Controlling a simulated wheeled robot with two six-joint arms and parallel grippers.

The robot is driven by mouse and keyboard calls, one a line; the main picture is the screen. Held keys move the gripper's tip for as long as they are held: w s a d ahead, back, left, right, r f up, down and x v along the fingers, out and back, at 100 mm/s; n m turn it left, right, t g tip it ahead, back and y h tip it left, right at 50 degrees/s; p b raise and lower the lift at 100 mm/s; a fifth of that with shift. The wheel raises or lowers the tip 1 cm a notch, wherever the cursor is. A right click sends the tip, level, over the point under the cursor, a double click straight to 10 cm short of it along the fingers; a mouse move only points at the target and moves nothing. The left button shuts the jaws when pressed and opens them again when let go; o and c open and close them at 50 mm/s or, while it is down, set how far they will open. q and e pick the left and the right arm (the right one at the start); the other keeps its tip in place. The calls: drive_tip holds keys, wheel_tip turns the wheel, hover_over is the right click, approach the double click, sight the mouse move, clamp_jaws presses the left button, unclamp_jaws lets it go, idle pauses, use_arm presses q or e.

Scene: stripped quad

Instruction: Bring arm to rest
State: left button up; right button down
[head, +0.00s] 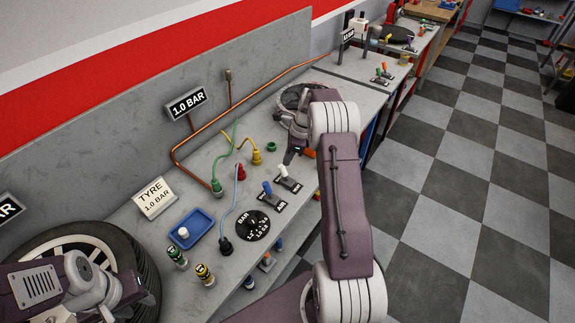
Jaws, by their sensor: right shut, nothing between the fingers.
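My right arm reaches from the bottom right up to the back of the workbench (205,160). Its right gripper (290,157) is shut and empty, pointing down close over the bench behind the lever switches. My left gripper (106,313) is at the bottom left, in front of a black tyre (142,262) with a pale rim. Its fingers are partly cut off by the picture edge, so I cannot tell their opening or whether they touch the tyre.
A second wheel (290,97) lies behind my right gripper. A blue tray (192,228) holds a white cap. Green, yellow and blue hoses, a round BAR dial (252,225), lever switches (288,180) and a "TYRE 1.0 BAR" sign (154,198) stand on the bench. Checkered floor (460,200) is clear at right.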

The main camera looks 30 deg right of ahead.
drive_tip(key=shift+a, duration=0.15)
drive_tip(key=w+a+r+n, duration=0.2)
drive_tip(key=w+a+r, duration=0.1)
drive_tip(key=a+r, duration=0.2)
drive_tip(key=s+a+r+n+b, duration=0.2)
drive_tip(key=s+a+r+n, duration=0.2)
drive_tip(key=s+a, duration=0.6)
drive_tip(key=s+a+f+n+h, duration=0.1)
drive_tip(key=s+f+n, duration=0.2)
drive_tip(key=s+n, duration=0.5)
drive_tip(key=s+a+f+n+h, duration=0.1)
drive_tip(key=s+f+n, duration=0.3)
drive_tip(key=s+n, duration=0.5)
drive_tip(key=shift+a+n+g, duration=0.3)
drive_tip(key=shift+n+g, duration=0.1)
drive_tip(key=shift+n, duration=0.2)
